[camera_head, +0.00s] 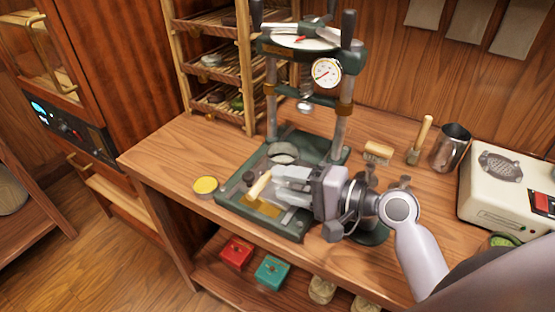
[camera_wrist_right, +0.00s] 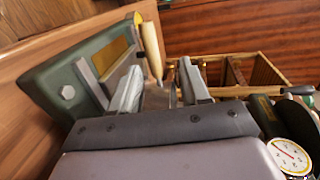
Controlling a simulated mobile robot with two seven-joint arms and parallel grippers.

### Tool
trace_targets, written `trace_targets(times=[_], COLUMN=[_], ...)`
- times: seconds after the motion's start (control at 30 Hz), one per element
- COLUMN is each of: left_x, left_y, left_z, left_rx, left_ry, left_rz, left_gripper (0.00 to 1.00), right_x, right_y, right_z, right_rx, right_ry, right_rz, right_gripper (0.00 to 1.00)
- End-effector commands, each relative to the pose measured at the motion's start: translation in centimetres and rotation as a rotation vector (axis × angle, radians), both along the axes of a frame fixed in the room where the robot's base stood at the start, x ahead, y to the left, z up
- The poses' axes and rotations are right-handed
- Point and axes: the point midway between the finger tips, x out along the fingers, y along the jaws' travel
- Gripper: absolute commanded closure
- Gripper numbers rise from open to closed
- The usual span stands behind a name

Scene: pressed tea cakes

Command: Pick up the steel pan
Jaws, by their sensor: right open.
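My right gripper (camera_head: 281,184) is open over the green press base (camera_head: 301,227), its fingers pointing left. A pale wooden handle (camera_head: 259,185) stands at the fingertips in the head view. In the right wrist view the handle (camera_wrist_right: 151,50) shows beyond and between the two separated fingers (camera_wrist_right: 160,88). A steel pan is not clearly visible; the gripper may hide what the handle belongs to. I cannot tell whether the fingers touch the handle. A steel jug (camera_head: 450,148) stands upright at the back right, apart from the gripper. My left gripper is not in view.
The press has posts and a dial gauge (camera_head: 326,72) behind the gripper. A yellow-topped tin (camera_head: 205,187) stands left of the base. A brush (camera_head: 378,152) and a cream machine (camera_head: 509,191) are to the right. Red (camera_head: 236,254) and teal (camera_head: 272,272) boxes sit below.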

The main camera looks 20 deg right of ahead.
Motion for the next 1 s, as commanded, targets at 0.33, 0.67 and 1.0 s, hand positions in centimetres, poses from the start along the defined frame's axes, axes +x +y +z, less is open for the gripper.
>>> trace_targets(times=[0.33, 0.67, 1.0], left_x=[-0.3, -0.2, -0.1], left_y=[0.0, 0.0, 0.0], left_z=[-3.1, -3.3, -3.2], left_rx=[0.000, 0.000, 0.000], left_ry=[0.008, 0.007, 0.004], left_rz=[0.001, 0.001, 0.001], left_gripper=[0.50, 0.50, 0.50], right_x=[2.9, 4.4, 4.3], right_y=[2.5, 3.7, 3.6], right_z=[-2.0, -2.0, -1.9], right_rx=[-0.001, -0.004, -0.005], right_ry=[-0.002, 0.002, -0.003], right_rz=[0.002, 0.001, 0.000], right_gripper=[0.54, 0.54, 1.00])
